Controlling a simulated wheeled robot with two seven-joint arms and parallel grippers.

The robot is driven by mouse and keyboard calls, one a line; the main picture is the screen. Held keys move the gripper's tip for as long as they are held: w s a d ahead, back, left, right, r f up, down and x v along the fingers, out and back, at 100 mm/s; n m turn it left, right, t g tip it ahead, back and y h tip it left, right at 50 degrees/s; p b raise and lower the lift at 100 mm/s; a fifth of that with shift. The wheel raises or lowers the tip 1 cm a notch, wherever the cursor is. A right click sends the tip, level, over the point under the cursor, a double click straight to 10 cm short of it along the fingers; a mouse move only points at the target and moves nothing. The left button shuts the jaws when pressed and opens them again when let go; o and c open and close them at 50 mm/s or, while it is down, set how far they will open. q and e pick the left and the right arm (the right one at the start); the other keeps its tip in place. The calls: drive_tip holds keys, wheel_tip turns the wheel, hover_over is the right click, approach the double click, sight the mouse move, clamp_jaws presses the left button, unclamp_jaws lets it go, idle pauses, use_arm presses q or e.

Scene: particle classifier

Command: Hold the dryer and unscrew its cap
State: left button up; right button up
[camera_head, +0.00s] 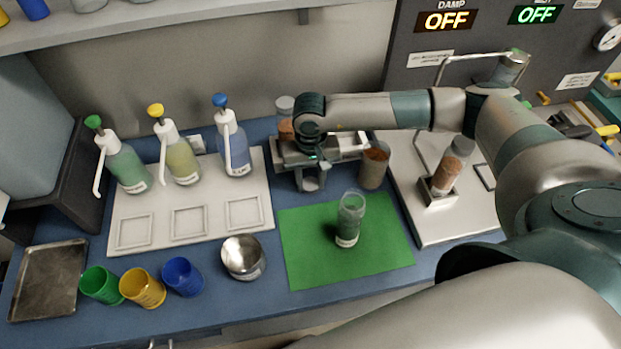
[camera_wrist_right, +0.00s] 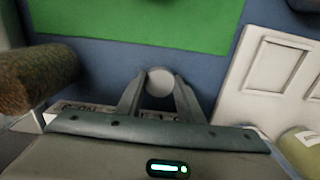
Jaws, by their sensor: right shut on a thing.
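A clear bottle with dark green contents, which I take for the dryer (camera_head: 349,222), stands upright on the green mat (camera_head: 300,262). Its top shows no grey cap. My right gripper (camera_head: 310,172) is behind the mat, apart from the bottle. In the right wrist view its two fingers (camera_wrist_right: 159,92) are shut on a round pale grey cap (camera_wrist_right: 159,80). The cap also shows below the gripper in the head view (camera_head: 310,184). My left gripper is not in view.
A brown-filled clear container (camera_head: 374,166) stands close right of my right gripper. A grey-capped bottle (camera_head: 285,106) is behind it. Another brown-filled capped bottle (camera_head: 449,172) leans in a stand. Pump bottles, colored cups and a metal bowl (camera_head: 243,255) are left. The mat around the dryer is clear.

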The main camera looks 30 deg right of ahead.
sight(310, 185)
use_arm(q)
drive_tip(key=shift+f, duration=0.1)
use_arm(e)
drive_tip(key=shift+f, duration=0.15)
drive_tip(key=o, duration=1.2)
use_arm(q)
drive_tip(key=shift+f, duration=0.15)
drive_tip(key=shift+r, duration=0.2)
use_arm(e)
drive_tip(key=shift+r, duration=0.25)
drive_tip(key=shift+r+b, duration=0.35)
drive_tip(key=shift+r, duration=0.05)
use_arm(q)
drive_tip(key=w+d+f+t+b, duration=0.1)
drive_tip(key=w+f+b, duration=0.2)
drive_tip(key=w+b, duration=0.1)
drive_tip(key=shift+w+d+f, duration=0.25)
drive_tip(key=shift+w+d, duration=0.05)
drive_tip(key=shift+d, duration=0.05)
use_arm(e)
wheel_tip(310, 185, up, 11)
drive_tip(key=shift+r, duration=0.1)
